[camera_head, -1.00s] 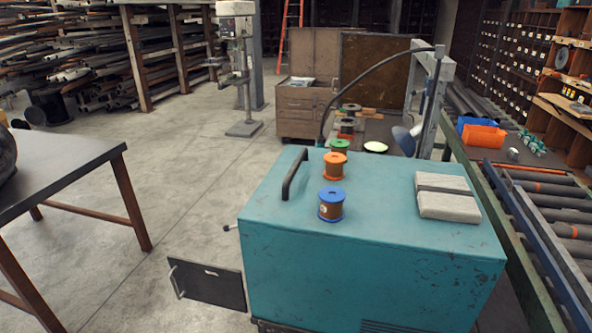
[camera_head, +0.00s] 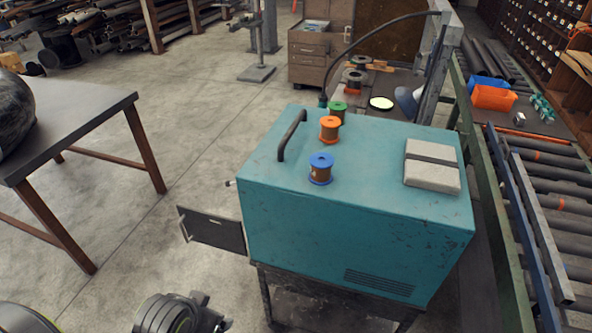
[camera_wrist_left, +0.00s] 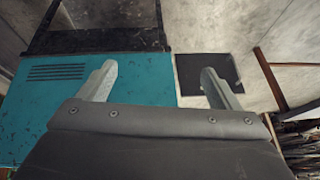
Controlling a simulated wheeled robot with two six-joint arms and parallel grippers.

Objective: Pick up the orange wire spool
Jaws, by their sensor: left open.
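The orange wire spool (camera_head: 330,129) stands upright on top of the teal cabinet (camera_head: 400,240), with an orange flange above brown wire. It is between a blue spool (camera_head: 321,168) in front and a green spool (camera_head: 338,112) behind. Part of my left arm (camera_head: 180,315) shows at the bottom left of the head view, well short of the spools. In the left wrist view my left gripper (camera_wrist_left: 158,68) is open and empty. Its fingers are over the cabinet's vented front side and the floor; no spool shows there. My right gripper is out of view.
A black handle (camera_head: 292,136) stands left of the spools, and a grey block pair (camera_head: 432,166) lies to the right. A dark panel (camera_head: 212,232) juts from the cabinet's left. Further spools (camera_head: 355,78) stand on the bench behind. A table (camera_head: 70,125) is at left.

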